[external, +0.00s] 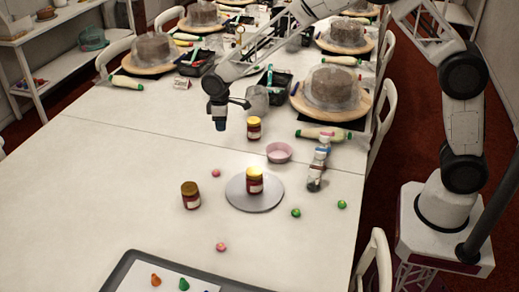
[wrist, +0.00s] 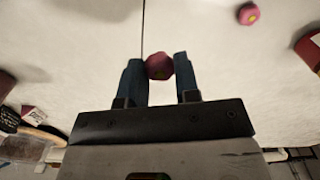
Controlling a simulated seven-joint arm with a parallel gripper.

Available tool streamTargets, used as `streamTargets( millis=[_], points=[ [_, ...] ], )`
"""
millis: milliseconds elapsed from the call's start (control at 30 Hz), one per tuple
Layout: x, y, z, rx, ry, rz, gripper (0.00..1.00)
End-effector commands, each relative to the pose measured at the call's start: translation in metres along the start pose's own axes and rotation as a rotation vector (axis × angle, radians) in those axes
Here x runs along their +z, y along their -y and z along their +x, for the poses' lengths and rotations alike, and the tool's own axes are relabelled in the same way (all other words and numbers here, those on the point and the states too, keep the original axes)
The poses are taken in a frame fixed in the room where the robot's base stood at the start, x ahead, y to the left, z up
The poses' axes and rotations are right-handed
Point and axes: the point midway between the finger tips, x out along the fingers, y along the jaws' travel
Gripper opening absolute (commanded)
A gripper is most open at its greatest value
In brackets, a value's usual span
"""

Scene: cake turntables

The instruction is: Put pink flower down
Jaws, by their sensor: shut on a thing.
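My gripper (external: 221,125) is above the white table, left of the middle jar. In the wrist view, my gripper (wrist: 160,72) has its two blue fingers shut on a dark pink flower (wrist: 159,66), which sits between the fingertips. The held flower cannot be made out in the external view. Another pink flower (external: 216,173) lies on the table in front of my gripper. A pink flower with a yellow centre (wrist: 248,13) lies on the table in the wrist view. One more pink flower (external: 220,246) lies nearer the tray.
A jar stands on a grey turntable (external: 240,203); other jars (external: 190,195) (external: 254,128) stand nearby. A pink bowl (external: 279,152), green flowers (external: 295,212) and a tray (external: 125,270) are around it. Covered cakes (external: 332,85) stand behind. The table's left side is clear.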

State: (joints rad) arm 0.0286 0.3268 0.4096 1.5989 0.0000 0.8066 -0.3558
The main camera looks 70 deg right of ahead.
Motion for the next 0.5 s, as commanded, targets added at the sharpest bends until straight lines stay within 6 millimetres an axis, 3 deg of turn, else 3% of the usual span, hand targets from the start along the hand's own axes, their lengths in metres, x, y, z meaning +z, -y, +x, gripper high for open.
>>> streamTargets(
  millis=[100, 500],
  points=[
    [-0.002, -0.041, 0.002, 0.000, 0.000, 0.063, 0.08],
    [0.007, -0.164, 0.006, 0.000, 0.001, 0.254, 0.08]
  ],
)
